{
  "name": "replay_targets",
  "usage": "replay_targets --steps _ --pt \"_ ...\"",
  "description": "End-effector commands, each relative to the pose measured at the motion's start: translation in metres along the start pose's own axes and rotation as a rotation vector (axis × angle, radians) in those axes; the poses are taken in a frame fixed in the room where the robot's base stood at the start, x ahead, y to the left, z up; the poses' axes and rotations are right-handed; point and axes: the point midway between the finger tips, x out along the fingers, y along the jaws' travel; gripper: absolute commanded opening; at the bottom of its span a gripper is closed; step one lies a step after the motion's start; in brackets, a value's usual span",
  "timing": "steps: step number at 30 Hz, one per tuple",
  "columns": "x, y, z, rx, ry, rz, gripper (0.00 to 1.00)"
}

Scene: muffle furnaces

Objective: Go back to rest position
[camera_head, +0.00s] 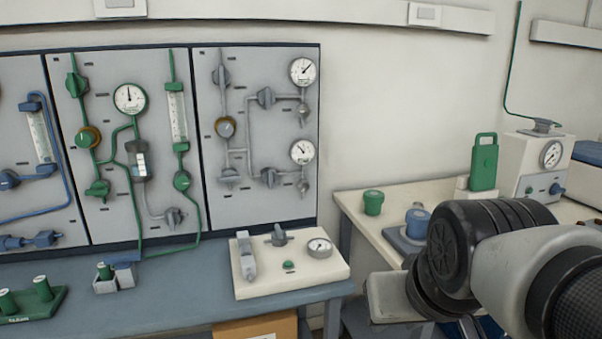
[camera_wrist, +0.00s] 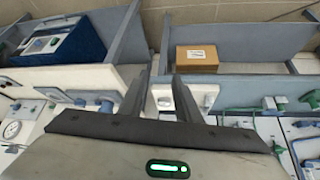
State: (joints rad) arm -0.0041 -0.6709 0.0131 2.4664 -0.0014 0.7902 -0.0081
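My gripper (camera_wrist: 163,92) shows in the wrist view with its two dark fingers apart. Nothing shows held between them. Beyond the gap is the cream valve-and-gauge unit (camera_wrist: 165,97). In the head view my arm comes in from the lower right, in front of the right-hand bench; my gripper's fingers cannot be made out there. The cream unit also shows in the head view (camera_head: 257,281), on the blue-grey bench, left of my arm and apart from it.
Gauge panels (camera_head: 120,200) stand behind the blue-grey bench (camera_head: 180,309). A green rack (camera_head: 32,304) sits at left. The right bench (camera_head: 365,211) holds a green jar (camera_head: 373,202), a blue-topped item (camera_head: 417,222) and a gauge box (camera_head: 533,165). A cardboard box (camera_wrist: 196,58) lies below bench level.

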Motion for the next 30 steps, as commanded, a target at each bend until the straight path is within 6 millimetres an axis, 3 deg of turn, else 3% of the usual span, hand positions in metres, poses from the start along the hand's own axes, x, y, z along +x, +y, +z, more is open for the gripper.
replay_targets --steps 3,5,14,24,30 --pt "-0.014 0.004 0.040 0.031 -0.066 -0.001 0.30" --pt "-0.034 0.004 0.023 0.028 -0.066 -0.001 0.30" --pt "-0.095 0.005 -0.016 0.026 -0.065 -0.001 0.30" --pt "-0.206 0.006 -0.086 0.026 -0.065 -0.001 0.30" --pt "-0.244 0.007 -0.109 0.025 -0.065 -0.001 0.30"
